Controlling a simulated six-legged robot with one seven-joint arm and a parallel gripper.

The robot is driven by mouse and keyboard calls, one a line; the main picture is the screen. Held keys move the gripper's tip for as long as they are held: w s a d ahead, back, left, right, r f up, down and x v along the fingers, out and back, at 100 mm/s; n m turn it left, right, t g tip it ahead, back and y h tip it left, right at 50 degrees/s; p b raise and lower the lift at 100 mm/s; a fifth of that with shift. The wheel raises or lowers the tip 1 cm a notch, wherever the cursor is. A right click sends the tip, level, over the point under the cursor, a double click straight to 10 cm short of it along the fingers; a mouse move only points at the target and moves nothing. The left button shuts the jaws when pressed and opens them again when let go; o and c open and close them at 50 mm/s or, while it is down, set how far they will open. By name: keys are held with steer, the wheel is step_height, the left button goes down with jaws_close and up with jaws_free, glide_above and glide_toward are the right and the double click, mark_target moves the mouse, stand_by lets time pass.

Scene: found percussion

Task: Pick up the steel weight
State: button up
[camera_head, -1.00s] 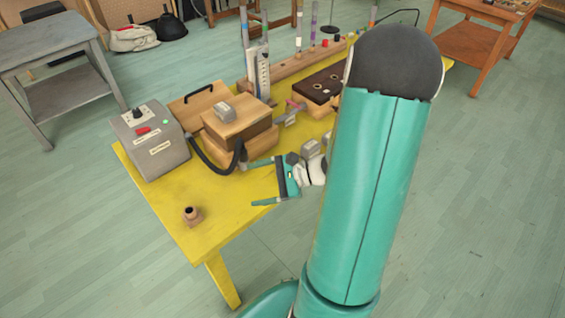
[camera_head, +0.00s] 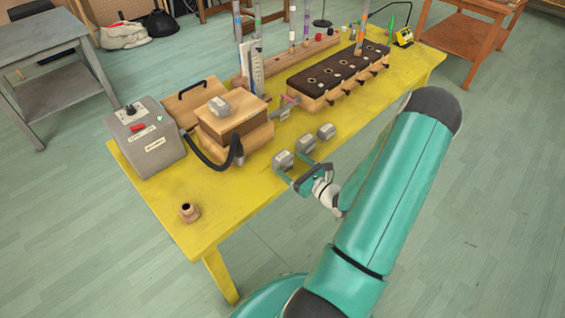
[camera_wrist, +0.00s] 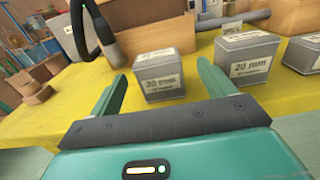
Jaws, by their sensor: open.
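Several grey metal blocks could be the steel weight; I cannot tell which one is meant. In the head view, three stand in a row near the table's front edge: a left block (camera_head: 283,160), a middle block (camera_head: 305,146) and a right block (camera_head: 326,131). A fourth grey block (camera_head: 220,106) sits on a wooden box. My gripper (camera_head: 300,171) is open and empty beside the left block. In the wrist view, the left block (camera_wrist: 162,84), labelled "20 mm", stands ahead between the open fingers (camera_wrist: 161,76). The middle block (camera_wrist: 248,60), also labelled "20 mm", is to its right.
The yellow table (camera_head: 232,205) also holds a grey control box (camera_head: 147,143), a wooden box (camera_head: 235,122) with a black hose (camera_head: 205,160), a dark-topped wooden rack (camera_head: 335,76) and a small wooden piece (camera_head: 188,212).

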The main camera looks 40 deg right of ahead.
mark_target(279, 156)
steer(key=w, duration=0.6)
steer(key=shift+w+a+f, duration=0.15)
steer(key=shift+w+a, duration=0.1)
steer(key=shift+w, duration=0.1)
steer(key=shift+c, duration=0.4)
steer(key=c, duration=1.4)
